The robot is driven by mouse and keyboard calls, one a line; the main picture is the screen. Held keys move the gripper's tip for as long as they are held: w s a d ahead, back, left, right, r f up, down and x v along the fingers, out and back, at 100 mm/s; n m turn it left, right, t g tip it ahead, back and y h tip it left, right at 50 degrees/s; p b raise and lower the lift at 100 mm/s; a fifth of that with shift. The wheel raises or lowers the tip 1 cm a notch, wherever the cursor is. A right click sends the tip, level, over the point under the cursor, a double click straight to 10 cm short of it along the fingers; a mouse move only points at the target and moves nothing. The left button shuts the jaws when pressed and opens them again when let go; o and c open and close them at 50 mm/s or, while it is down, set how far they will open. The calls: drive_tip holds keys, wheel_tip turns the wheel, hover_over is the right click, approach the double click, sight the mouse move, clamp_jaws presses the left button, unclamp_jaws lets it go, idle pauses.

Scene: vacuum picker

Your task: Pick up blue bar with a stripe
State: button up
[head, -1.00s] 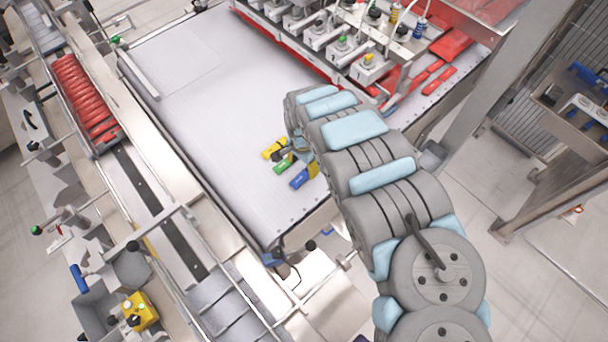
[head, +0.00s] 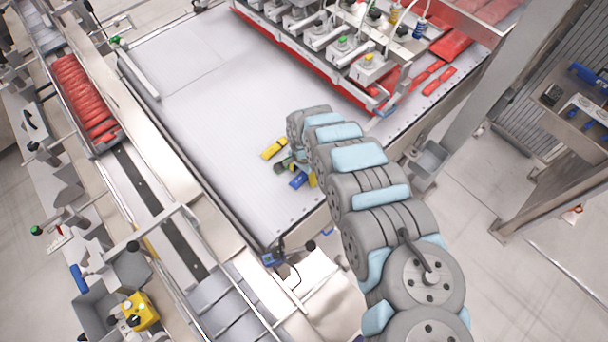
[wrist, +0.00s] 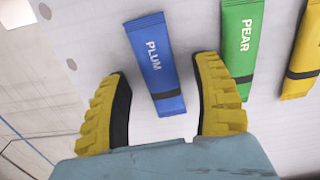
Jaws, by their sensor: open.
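The blue bar (wrist: 152,55) lies flat on the white surface in the wrist view. It bears the word PLUM and has a dark stripe near its near end. It also shows in the head view (head: 299,180), partly hidden by my gripper. My gripper (wrist: 163,72) is open, with one yellow ridged finger on each side of the bar's near part. A gap shows between the bar and the left finger; the right finger is closer. Whether the fingers are down at bar height I cannot tell.
A green bar (wrist: 240,40) marked PEAR lies just right of the right finger. A yellow bar (wrist: 305,60) lies beyond it. The white belt (head: 200,110) is clear to the left. A red-framed picker unit (head: 330,65) stands at the back.

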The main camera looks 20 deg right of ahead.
clamp_jaws()
drive_tip(key=shift+f, duration=0.1)
idle(0.3)
